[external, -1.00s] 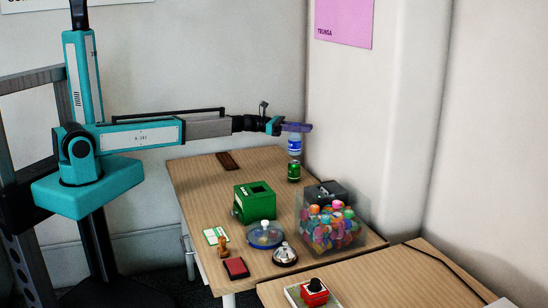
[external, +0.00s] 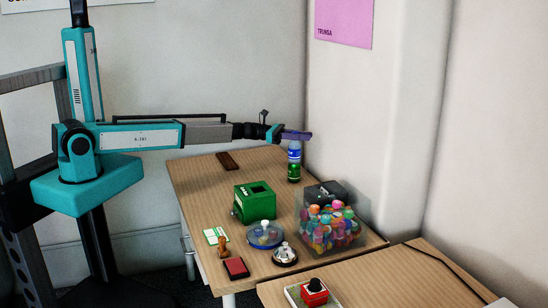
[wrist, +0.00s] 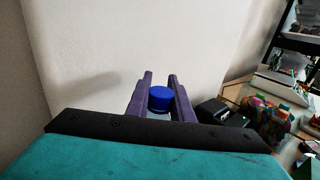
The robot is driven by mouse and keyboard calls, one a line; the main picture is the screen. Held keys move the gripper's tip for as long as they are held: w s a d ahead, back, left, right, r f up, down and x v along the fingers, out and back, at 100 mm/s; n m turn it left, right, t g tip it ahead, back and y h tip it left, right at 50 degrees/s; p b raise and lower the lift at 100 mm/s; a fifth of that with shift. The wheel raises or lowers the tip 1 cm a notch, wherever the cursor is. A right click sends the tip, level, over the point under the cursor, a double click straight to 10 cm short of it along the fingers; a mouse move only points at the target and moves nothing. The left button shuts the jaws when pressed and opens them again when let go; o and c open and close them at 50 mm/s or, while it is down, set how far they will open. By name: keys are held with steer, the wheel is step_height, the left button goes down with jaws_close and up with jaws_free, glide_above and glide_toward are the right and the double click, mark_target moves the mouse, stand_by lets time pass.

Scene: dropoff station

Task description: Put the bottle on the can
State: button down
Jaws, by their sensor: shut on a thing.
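The bottle (external: 294,150) has a clear body with a blue label and is upright. In the wrist view its blue cap (wrist: 160,98) shows between the two purple fingers. My gripper (external: 295,135) is shut on the bottle near its top. The green can (external: 293,173) stands upright on the table (external: 200,178), directly below the bottle. The bottle's bottom appears to meet the can's top in the external view. Whether it fully rests there I cannot tell. The can is hidden in the wrist view.
A green box (external: 254,203) stands in front, to the left. The wall is close behind. A dark brown block (external: 227,161) lies at the back left.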

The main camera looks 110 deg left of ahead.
steer(key=shift+f, duration=0.1)
steer(key=c, duration=1.6)
jaws_free()
steer(key=shift+o, duration=0.2)
steer(key=shift+s+d, duration=0.1)
steer(key=shift+s, duration=0.6)
steer(key=s+d+b, duration=0.1)
steer(key=s+b, duration=0.1)
steer(key=s, duration=0.8)
steer(key=shift+s, duration=0.3)
